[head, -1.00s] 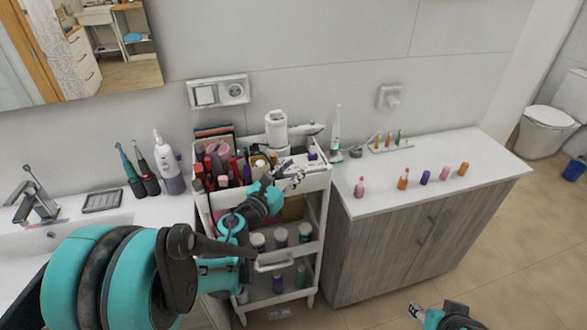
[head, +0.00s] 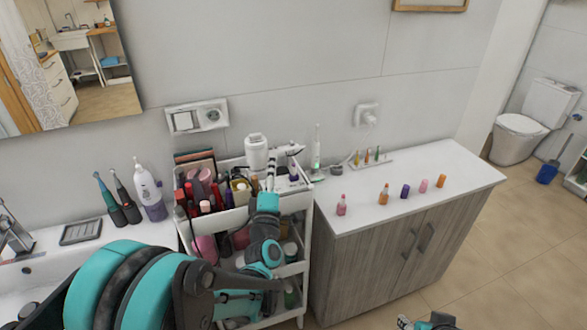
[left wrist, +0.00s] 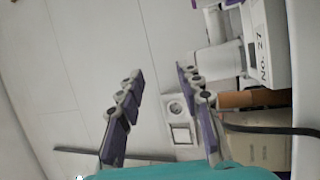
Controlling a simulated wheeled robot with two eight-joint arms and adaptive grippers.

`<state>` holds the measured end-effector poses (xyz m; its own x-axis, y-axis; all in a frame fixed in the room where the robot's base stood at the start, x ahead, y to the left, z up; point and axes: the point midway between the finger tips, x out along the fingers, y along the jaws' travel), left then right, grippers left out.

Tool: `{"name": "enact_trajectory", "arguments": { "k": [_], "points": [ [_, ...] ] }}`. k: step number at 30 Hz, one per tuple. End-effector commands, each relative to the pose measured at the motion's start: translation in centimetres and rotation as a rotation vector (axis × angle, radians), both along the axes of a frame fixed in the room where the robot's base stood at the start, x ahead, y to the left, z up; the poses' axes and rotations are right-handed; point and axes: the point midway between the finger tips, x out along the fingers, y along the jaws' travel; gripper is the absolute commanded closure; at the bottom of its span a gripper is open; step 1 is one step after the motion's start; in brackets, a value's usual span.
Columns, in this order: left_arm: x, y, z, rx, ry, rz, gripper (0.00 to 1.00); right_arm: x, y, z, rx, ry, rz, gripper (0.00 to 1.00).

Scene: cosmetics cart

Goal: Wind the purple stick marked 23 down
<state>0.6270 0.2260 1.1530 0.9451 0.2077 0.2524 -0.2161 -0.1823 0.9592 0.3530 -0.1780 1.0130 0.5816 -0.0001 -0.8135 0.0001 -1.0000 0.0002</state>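No 23 marking can be read in any view. A small purple piece (head: 293,172) shows at the cart's right rear, just right of my left gripper (head: 271,175). A white block (left wrist: 264,45) labelled "NO. 27" is to the right there, with purple pieces (left wrist: 230,3) at the top edge. My right gripper (head: 425,323) is partly cut off at the bottom edge; its fingers cannot be judged.
The white cart (head: 237,219) is crowded with cosmetics and a white bottle (head: 256,152). Toothbrushes and a sink are at left.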

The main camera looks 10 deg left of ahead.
Motion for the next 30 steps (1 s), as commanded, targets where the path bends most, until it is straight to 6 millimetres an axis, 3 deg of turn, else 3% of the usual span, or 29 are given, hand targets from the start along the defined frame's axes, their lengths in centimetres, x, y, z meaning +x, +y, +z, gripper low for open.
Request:
{"name": "enact_trajectory", "arguments": {
  "k": [3,6,9,12,17,30],
  "points": [
    [0.7,-1.4,-2.2,-0.608,-0.043,-0.125,0.64,0.0,0.0,0.2,0.0,0.0,0.0,0.54],
    [1.1,-2.8,-3.9,-1.058,-0.075,-0.196,0.64,0.0,0.0,0.3,0.0,0.0,0.0,0.54],
    [1.3,-4.0,-5.1,-1.393,-0.102,-0.235,0.64,0.0,0.0,0.3,0.0,0.0,0.0,0.54],
    [1.4,-4.8,-5.8,-1.6,-0.119,-0.254,0.64,0.0,0.0,0.4,0.0,0.0,0.0,0.54],
    [2.2,-5.1,-6.3,-1.707,-0.129,-0.261,0.64,0.0,0.0,0.2,0.0,0.0,0.0,0.54],
    [8.5,-4.0,-6.3,-1.702,-0.129,-0.26,0.64,0.0,0.0,-1.1,0.0,0.0,0.0,0.54]
  ]
}}
